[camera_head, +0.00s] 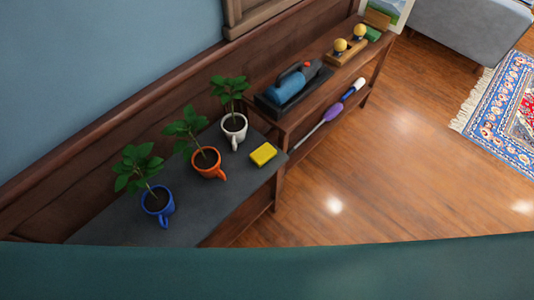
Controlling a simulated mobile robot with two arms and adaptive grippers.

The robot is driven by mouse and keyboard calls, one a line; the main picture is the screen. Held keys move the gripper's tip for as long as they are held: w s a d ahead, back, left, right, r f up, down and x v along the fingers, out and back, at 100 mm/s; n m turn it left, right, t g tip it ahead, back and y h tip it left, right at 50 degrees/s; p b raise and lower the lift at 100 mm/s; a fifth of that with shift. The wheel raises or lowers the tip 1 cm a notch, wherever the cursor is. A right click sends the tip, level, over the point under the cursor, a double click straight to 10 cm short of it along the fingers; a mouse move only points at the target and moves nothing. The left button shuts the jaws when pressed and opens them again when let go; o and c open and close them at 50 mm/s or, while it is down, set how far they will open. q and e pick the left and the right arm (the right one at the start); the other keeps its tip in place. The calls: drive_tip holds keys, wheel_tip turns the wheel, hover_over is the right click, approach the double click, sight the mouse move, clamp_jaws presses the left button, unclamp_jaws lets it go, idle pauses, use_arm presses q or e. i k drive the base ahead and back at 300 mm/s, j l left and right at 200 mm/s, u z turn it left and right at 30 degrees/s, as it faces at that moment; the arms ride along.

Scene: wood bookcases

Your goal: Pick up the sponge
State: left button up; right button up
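A yellow block that looks like the sponge (263,154) lies flat on the dark grey top of a low wooden bookcase (118,218). It is near the front edge at the right end of that grey top. It sits right of the orange mug and just below the white mug, apart from both. Neither of my grippers shows in the head view. Nothing covers the sponge.
Potted plants stand in a blue mug (158,205), an orange mug (207,163) and a white mug (235,128). A blue tool (285,86) sits in a dark tray. A purple-and-white wand (332,112) lies lower. Open wood floor (390,170) and a rug (510,107) are right.

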sight(259, 158)
drive_tip(key=i+l+u, duration=0.1)
drive_tip(key=l, duration=0.2)
drive_tip(key=i+l+u, duration=0.2)
drive_tip(key=i+l, duration=0.15)
drive_tip(key=l, duration=0.25)
drive_tip(key=i+l, duration=0.1)
drive_tip(key=l, duration=0.2)
drive_tip(key=u, duration=0.3)
drive_tip(key=z, duration=0.2)
